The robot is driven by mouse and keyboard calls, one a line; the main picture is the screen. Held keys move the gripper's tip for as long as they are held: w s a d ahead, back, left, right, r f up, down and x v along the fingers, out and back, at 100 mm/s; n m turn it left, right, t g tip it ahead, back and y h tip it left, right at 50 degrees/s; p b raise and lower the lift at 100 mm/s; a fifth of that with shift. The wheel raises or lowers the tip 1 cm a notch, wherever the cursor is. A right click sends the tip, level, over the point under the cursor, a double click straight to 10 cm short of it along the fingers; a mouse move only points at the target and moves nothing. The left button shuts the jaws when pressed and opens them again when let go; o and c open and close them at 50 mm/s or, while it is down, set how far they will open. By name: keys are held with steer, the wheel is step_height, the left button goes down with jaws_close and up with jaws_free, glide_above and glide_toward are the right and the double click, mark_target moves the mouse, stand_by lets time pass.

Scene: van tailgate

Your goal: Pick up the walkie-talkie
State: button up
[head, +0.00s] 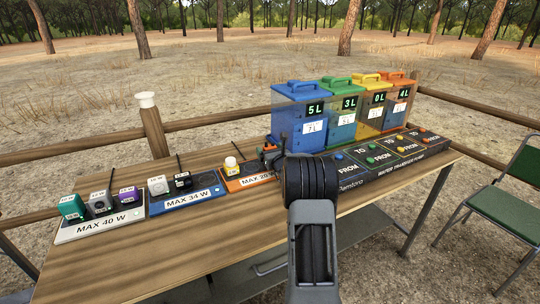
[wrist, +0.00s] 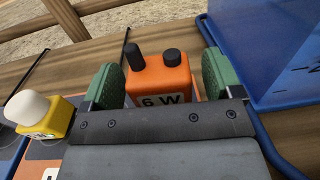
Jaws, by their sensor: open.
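The walkie-talkie (wrist: 165,78) is orange with a black stub antenna, a black knob and a label reading "6 W". It stands upright in the wrist view between the green finger pads of my gripper (wrist: 160,86). The jaws are open, with a pad to its left and one to its right; a gap shows on each side. My gripper's dark bar hides its lower part. In the head view my arm covers most of that spot, beside the orange "MAX 20 W" tray (head: 248,181).
A yellow device with a white top (wrist: 42,115) stands close on the left. The blue water container (head: 299,118) is close on the right, with green, yellow and orange ones beyond. A grey tray (head: 100,226) and a blue tray (head: 187,198) hold more devices. The table front is clear.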

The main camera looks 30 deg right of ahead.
steer(key=c, duration=1.1)
